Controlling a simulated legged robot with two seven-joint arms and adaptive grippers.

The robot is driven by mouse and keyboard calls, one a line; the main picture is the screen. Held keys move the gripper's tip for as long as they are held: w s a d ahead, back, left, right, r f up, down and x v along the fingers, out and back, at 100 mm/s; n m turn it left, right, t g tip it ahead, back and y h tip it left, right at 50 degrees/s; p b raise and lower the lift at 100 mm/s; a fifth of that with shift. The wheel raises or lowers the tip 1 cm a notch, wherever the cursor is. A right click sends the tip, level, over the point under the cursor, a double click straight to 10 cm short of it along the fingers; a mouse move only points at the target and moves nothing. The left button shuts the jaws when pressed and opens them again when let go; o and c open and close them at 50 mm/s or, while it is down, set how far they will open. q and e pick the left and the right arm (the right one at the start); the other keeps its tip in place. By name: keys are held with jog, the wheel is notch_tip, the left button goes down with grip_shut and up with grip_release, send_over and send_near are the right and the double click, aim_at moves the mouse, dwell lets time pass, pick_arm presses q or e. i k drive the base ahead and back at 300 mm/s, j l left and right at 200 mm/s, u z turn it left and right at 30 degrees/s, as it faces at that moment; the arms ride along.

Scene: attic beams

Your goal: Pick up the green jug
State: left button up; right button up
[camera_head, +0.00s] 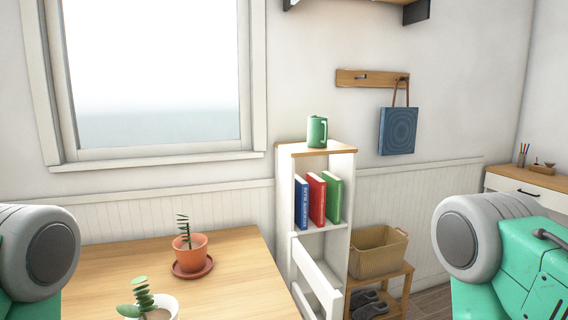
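The green jug (316,132) stands upright on the wooden top of a narrow white shelf unit (341,181), against the far wall. Its handle shows on the right side. Only rounded grey and green parts of my arms show at the left and right edges of the head view. Both of my grippers are out of the picture. Nothing of mine is near the jug.
A wooden table (236,262) at front left bears a potted plant (190,252) and a white-potted plant (160,307). A blue bag (397,131) hangs above.

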aim_at(317, 130)
jog(key=u, duration=0.6)
jog(key=i+l+u, duration=0.1)
jog(key=l+u, duration=0.35)
jog(key=l, duration=0.15)
jog(key=l+u, duration=0.45)
jog(key=l, duration=0.15)
jog(key=k+l+u, duration=0.1)
jog(key=l+u, duration=0.4)
jog(key=l, duration=0.1)
